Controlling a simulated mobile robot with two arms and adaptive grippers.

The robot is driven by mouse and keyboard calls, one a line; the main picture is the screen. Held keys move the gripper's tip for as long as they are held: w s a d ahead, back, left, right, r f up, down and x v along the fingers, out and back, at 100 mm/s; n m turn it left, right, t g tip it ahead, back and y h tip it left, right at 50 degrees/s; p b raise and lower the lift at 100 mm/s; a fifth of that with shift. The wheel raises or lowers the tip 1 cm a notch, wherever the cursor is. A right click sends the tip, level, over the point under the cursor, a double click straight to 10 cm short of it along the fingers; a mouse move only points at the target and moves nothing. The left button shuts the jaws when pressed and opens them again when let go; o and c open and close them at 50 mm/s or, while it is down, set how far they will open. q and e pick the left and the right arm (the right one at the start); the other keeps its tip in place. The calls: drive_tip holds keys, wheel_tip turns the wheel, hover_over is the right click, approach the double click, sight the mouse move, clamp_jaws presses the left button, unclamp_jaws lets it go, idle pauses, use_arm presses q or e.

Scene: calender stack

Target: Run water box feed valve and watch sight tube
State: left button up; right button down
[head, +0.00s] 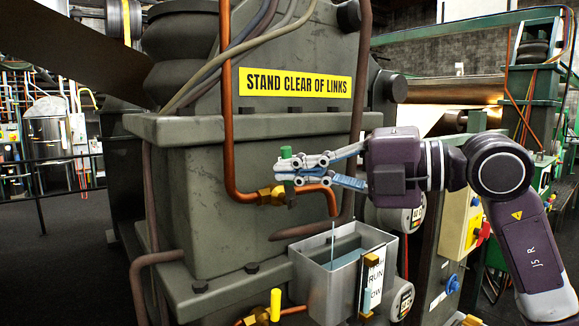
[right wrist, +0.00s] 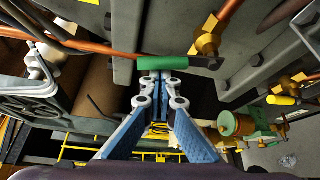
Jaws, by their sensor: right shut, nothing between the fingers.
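The feed valve is a brass body (head: 270,196) on a copper pipe, with a green handle (head: 287,153) standing up from it. My right gripper (head: 284,170) comes in from the right with its fingers shut and empty, tips at the handle. In the right wrist view the green handle (right wrist: 163,63) lies across just beyond the fingertips (right wrist: 161,80); I cannot tell if they touch. The open metal water box (head: 310,277) stands below the pipe's spout, with a thin stream falling into it. The sight tube (head: 368,290) is on its right side, beside a partly hidden RUN/LOW label (head: 376,280). My left gripper is not in view.
The big grey machine housing (head: 215,215) bears a yellow STAND CLEAR OF LINKS sign (head: 295,83). Gauges and a yellow switch panel (head: 457,222) stand to the right, near my arm.

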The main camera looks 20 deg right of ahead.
drive_tip(key=shift+a, duration=0.15)
drive_tip(key=shift+w+d+r+m+y+b, duration=0.15)
drive_tip(key=shift+d+m+y+b, duration=0.2)
drive_tip(key=shift+m+b, duration=0.2)
drive_tip(key=shift+w+d+m+y+b, duration=0.15)
drive_tip(key=shift+d+m+y+b, duration=0.1)
drive_tip(key=shift+d+m+b, duration=0.25)
